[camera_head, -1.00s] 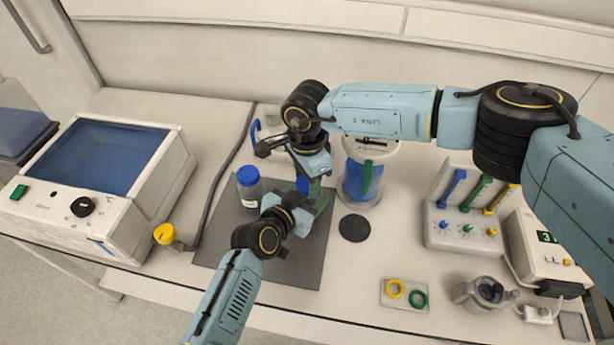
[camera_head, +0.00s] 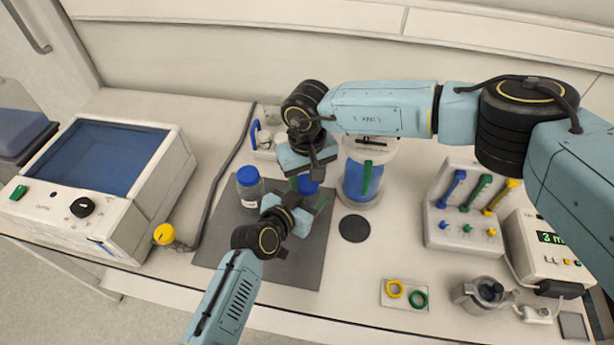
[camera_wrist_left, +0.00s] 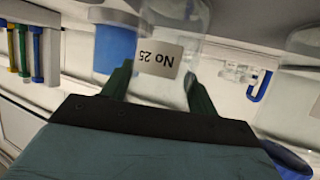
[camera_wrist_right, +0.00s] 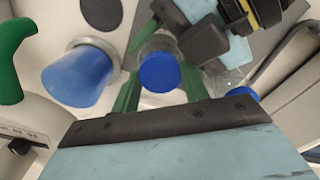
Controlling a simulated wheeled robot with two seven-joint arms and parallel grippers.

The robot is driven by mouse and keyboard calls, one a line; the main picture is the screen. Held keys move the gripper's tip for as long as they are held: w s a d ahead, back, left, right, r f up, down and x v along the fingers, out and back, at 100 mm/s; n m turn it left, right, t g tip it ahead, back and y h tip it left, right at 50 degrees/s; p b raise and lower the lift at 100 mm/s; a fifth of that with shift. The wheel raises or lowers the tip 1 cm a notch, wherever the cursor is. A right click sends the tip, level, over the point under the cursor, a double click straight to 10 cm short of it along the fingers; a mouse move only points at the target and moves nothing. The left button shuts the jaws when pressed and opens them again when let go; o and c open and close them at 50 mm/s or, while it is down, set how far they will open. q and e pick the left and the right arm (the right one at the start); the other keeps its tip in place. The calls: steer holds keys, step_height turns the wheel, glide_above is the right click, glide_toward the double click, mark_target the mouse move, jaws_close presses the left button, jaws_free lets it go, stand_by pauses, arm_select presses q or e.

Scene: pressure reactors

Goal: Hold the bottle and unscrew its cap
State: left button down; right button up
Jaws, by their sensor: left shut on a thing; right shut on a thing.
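The bottle (camera_wrist_left: 170,25) is clear, with a white label reading "No 25" upside down in the left wrist view. My left gripper (camera_head: 305,212) is shut on its body, with green fingers on both sides. The bottle's blue cap (camera_head: 308,186) shows just under my right gripper (camera_head: 311,178). In the right wrist view, the cap (camera_wrist_right: 160,72) lies between the green fingers of my right gripper, which is shut on it from above. The bottle is mostly hidden by my grippers in the head view. I cannot tell whether the cap is still threaded.
Another blue-capped bottle (camera_head: 249,188) stands left on the dark mat (camera_head: 300,268). A clear vessel with blue contents (camera_head: 362,183) and a black disc (camera_head: 354,228) are on the right. A white machine (camera_head: 95,180) fills the left. Bare table lies right of the disc.

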steer(key=o, duration=1)
steer(key=shift+o, duration=0.4)
steer(key=shift+s, duration=0.1)
steer(key=shift+s+a, duration=0.1)
steer(key=shift+a, duration=0.05)
steer(key=shift+r, duration=0.1)
